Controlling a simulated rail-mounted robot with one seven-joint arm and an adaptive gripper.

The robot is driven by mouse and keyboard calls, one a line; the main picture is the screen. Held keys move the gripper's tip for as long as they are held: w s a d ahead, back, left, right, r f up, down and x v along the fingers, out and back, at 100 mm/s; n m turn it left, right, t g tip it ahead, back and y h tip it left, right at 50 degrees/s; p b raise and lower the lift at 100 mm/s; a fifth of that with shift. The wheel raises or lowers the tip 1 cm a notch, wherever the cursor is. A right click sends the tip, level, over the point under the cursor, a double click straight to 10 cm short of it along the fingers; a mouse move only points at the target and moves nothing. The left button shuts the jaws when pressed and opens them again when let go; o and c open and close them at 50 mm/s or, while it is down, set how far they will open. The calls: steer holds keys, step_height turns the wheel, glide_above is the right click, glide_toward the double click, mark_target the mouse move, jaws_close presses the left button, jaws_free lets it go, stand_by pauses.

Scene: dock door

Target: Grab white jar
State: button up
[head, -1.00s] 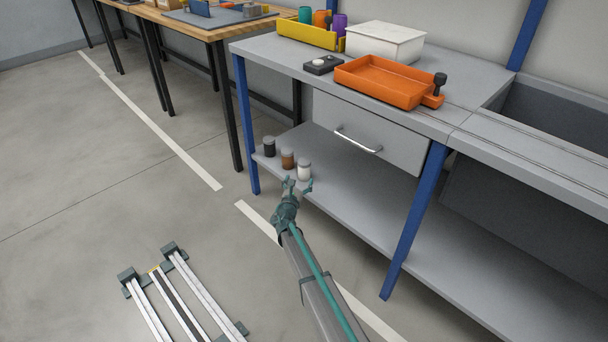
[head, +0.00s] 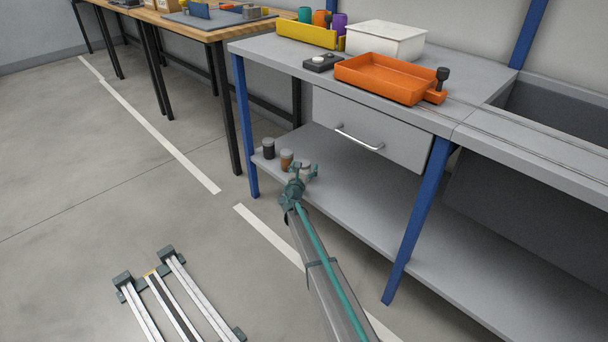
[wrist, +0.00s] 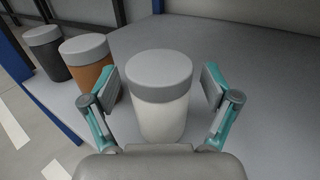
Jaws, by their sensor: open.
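The white jar (wrist: 161,115) with a grey lid stands upright on the lower shelf. In the wrist view it is between the two fingers of my gripper (wrist: 160,95), with a visible gap on each side. My gripper is open. In the head view my gripper (head: 302,172) is at the white jar (head: 306,166) and hides most of it. A brown jar (wrist: 89,68) stands just left of the white jar, close to the left finger. A black jar (wrist: 49,53) stands farther left.
The lower shelf (head: 350,210) is clear to the right of the jars. A blue table leg (head: 244,125) stands left of them. The drawer (head: 372,135) and worktop hang above. An orange tray (head: 390,80), yellow bin (head: 307,33) and white box (head: 385,42) sit on top.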

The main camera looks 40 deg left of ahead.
steer(key=c, duration=1.4)
steer(key=shift+r, duration=0.1)
steer(key=shift+c, duration=0.2)
